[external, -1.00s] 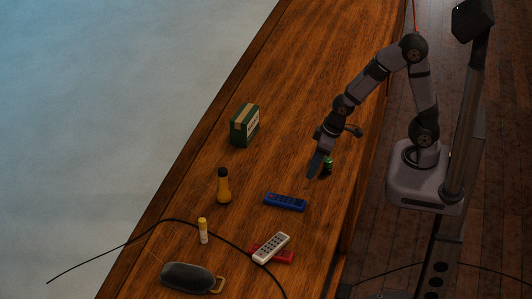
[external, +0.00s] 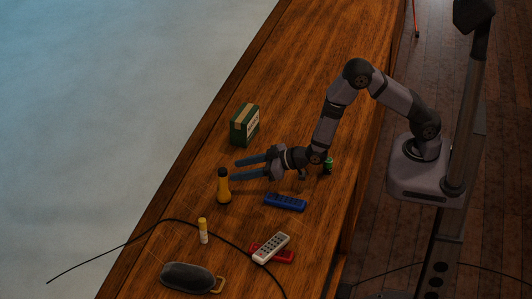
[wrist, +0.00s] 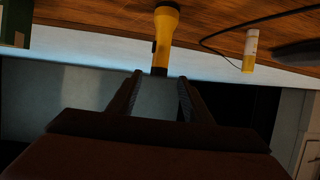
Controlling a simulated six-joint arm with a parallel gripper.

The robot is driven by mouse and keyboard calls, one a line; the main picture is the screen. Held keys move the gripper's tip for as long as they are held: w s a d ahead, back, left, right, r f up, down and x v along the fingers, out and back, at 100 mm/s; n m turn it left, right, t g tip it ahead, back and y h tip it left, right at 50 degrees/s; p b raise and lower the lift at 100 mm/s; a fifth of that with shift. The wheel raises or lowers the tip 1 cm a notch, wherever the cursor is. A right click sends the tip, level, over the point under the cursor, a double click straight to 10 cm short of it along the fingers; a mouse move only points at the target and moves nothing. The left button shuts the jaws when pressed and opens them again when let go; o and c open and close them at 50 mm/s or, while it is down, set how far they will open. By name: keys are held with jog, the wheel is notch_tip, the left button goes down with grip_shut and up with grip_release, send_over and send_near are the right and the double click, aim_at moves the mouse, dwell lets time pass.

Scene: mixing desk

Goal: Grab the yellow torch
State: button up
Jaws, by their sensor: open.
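The yellow torch (external: 223,188) stands upright on the wooden desk, with its black end at the top. In the wrist view the torch (wrist: 162,42) is upside down, just beyond and between the fingertips. My gripper (external: 235,170) is open, with its two long fingers pointing left across the desk. The fingertips are close to the torch, slightly behind and to its right in the external view. The open fingers also show in the wrist view (wrist: 159,84), with nothing between them.
A green box (external: 244,126) stands behind the torch. A green can (external: 328,165) is beside my wrist. A black cable (external: 160,223) crosses the desk.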

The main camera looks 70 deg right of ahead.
aim_at(223, 173)
jog(key=shift+p+x, duration=0.4)
jog(key=shift+x, duration=0.65)
jog(key=shift+w, duration=0.15)
jog(key=shift+p+x, duration=1.3)
jog(key=shift+x, duration=1.1)
jog(key=shift+d+f, duration=0.1)
jog(key=shift+f, duration=0.1)
grip_shut()
